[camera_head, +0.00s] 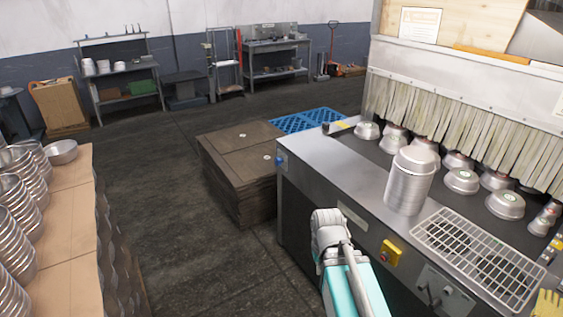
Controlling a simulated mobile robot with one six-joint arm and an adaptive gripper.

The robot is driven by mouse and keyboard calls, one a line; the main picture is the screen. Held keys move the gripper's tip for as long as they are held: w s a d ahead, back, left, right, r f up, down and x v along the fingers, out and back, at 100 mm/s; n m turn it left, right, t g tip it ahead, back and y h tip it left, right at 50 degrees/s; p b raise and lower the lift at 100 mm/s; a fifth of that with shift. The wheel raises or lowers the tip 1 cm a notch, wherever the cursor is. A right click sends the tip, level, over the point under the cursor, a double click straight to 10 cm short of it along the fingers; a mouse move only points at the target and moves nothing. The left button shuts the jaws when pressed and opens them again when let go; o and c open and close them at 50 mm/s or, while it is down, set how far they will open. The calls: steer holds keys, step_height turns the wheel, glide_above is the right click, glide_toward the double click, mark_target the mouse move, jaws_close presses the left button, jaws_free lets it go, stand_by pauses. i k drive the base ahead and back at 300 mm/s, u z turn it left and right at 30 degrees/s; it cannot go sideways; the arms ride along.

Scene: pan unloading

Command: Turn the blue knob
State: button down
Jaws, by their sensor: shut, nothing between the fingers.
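The blue knob (280,161) is a small round blue piece on the left end of the metal machine (345,180), just below its top edge. It is small in view and its turn position cannot be told. My arm shows at the bottom centre, in front of the machine, with a pale grey rounded joint at its upper end. That joint is below and to the right of the knob, apart from it in the picture. I cannot make out my gripper's fingers. Nothing is seen touching the knob.
A stack of pans (410,182) stands on the machine, with several single pans beyond and a wire rack (478,258) at right. A yellow switch box (391,253) is on its front. A brown stack (238,160) stands left of the knob. Open floor (165,215) lies left.

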mark_target(278, 161)
steer(key=u, duration=0.25)
steer(key=i, duration=0.7)
steer(key=u, duration=0.4)
steer(key=i, duration=1.6)
steer(key=z, duration=0.45)
